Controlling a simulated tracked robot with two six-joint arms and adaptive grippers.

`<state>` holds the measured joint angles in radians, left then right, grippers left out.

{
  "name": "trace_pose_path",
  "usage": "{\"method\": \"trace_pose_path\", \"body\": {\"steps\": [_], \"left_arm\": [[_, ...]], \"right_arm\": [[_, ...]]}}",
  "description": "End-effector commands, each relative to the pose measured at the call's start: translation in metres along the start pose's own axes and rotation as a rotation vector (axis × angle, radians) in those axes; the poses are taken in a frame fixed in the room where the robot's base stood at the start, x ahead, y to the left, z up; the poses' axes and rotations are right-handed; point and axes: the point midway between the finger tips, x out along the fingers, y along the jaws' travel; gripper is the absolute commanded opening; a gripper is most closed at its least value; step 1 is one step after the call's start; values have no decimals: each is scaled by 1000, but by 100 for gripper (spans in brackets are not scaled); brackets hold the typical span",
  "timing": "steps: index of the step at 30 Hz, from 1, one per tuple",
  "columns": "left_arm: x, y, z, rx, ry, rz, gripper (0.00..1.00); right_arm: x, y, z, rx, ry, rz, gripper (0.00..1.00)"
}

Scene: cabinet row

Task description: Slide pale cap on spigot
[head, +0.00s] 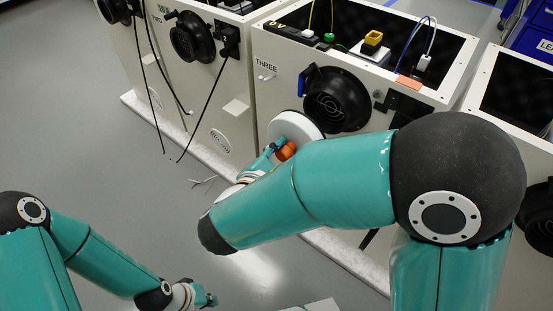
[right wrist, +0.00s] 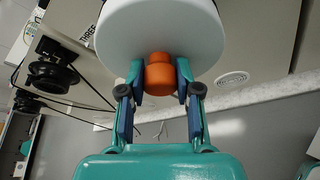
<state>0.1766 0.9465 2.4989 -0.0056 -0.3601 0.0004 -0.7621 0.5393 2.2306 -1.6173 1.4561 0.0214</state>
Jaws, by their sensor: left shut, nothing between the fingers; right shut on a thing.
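The pale cap (head: 292,126) is a white disc with an orange knob (head: 286,151). My right gripper (right wrist: 160,82) is shut on that knob, one finger on each side, and the cap (right wrist: 160,28) fills the top of the right wrist view. The black round spigot (head: 338,98) with a grille sits on the front of cabinet THREE. In the head view the cap is just left of and below the spigot, not over its mouth; the gap between them cannot be judged. My left gripper (head: 209,300) is shut and empty, low at the bottom of the head view.
Cabinet TWO (head: 215,105) has hanging black cords (head: 205,108).

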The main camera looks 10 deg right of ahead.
Motion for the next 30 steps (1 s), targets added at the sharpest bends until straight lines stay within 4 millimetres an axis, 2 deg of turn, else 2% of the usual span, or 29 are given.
{"method": "trace_pose_path", "body": {"steps": [18,30], "left_arm": [[10,-3,0,0,0,0,0],[13,-5,0,0,0,0,0]], "right_arm": [[58,1,22,2,2,2,0],[79,2,31,0,3,4,0]]}}
